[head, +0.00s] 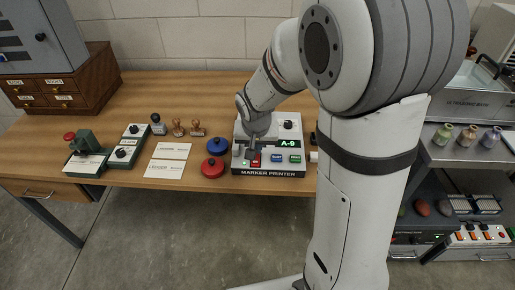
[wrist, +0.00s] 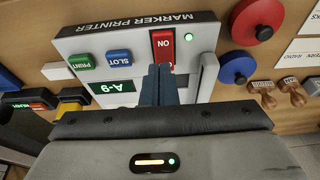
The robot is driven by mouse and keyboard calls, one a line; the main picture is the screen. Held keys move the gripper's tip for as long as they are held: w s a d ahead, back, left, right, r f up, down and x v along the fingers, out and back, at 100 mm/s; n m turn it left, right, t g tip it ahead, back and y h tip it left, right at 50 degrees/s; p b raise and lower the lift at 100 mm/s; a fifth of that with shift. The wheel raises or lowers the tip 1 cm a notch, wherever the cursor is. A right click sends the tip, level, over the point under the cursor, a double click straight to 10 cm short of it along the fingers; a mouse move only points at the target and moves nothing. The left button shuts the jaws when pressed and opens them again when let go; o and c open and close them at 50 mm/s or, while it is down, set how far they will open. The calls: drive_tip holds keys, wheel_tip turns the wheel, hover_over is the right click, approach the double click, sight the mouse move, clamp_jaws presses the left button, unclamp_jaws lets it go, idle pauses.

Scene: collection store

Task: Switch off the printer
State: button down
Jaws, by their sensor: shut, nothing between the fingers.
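The marker printer (head: 268,172) stands at the front edge of the wooden table, with its name on the front face. In the wrist view the printer (wrist: 135,42) shows upside down, with a green PRINT button (wrist: 81,62), a blue SLOT button (wrist: 118,56), a display (wrist: 107,88) reading A-9 and a red rocker switch (wrist: 163,45) marked ON. A green lamp (wrist: 188,38) beside the switch is lit. My gripper (wrist: 162,70) is shut and empty, its fingertips at the lower end of the red switch and hiding part of it. Whether they touch cannot be told.
Red (head: 212,167) and blue (head: 217,145) round pads lie left of the printer. Stamps (head: 187,129), white cards (head: 168,160) and green devices (head: 123,147) are farther left. A metal bench (head: 450,150) with small vases stands at the right.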

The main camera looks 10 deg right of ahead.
sight(257, 156)
drive_tip(key=v, duration=1)
drive_tip(key=shift+s+a, duration=0.15)
drive_tip(key=shift+s, duration=0.3)
drive_tip(key=shift+w+b, duration=0.1)
drive_tip(key=shift+b, duration=0.25)
drive_tip(key=shift+w+r+t+b, duration=0.35)
drive_tip(key=shift+w+t+b, duration=0.15)
drive_tip(key=shift+w+b, duration=0.2)
drive_tip(key=x, duration=0.4)
drive_tip(key=b+x, duration=0.1)
drive_tip(key=x, duration=0.9)
drive_tip(key=shift+s+d+f, duration=0.1)
drive_tip(key=shift+s+d, duration=0.1)
drive_tip(key=shift+s, duration=0.15)
